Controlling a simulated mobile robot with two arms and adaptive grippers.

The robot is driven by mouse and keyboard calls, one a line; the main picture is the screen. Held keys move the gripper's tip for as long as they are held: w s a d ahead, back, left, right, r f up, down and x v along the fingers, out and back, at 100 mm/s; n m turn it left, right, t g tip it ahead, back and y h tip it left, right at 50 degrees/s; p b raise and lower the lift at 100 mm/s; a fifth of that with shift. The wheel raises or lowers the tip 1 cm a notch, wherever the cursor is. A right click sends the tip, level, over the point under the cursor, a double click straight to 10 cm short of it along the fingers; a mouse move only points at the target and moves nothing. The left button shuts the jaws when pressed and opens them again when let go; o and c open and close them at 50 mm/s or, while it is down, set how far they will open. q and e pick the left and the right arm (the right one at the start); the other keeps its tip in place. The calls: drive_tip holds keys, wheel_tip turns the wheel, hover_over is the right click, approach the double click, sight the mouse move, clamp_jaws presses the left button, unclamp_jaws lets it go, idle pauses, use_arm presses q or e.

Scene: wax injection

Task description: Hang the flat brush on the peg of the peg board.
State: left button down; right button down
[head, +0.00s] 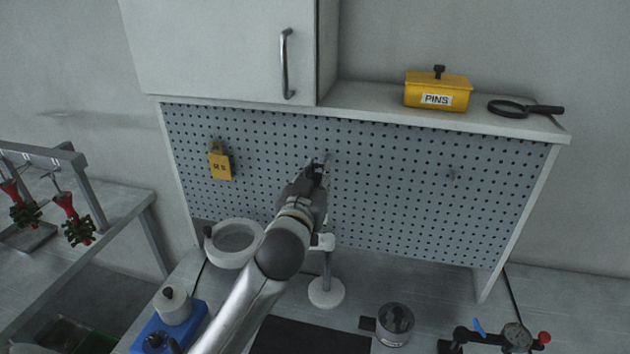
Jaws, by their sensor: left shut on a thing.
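The grey peg board (400,190) stands upright at the back of the bench, under the cabinet and shelf. My left gripper (319,172) is in front of the middle of the board, close to it. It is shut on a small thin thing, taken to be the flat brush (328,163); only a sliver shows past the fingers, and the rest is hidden. I cannot tell whether it touches the board or a peg. A small peg-like spot (452,175) shows on the right part of the board. My right gripper is not in view.
A yellow tag (220,161) hangs at the board's left. A yellow PINS box (437,92) and a magnifier (525,108) lie on the shelf.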

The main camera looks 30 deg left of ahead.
sight(324, 162)
use_arm(q)
drive_tip(key=shift+w+a, duration=0.15)
drive_tip(key=shift+w, duration=0.65)
drive_tip(key=shift+b+x, duration=0.65)
drive_tip(key=shift+x, duration=1.1)
drive_tip(key=shift+w+a+f, duration=0.25)
drive_tip(key=shift+w+f, duration=0.1)
drive_tip(key=shift+w, duration=0.25)
drive_tip(key=shift+f, duration=0.15)
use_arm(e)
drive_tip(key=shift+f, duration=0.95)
use_arm(q)
drive_tip(key=shift+w+f, duration=0.15)
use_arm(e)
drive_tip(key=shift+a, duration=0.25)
use_arm(q)
drive_tip(key=c, duration=1.1)
unclamp_jaws()
drive_tip(key=shift+c, duration=0.2)
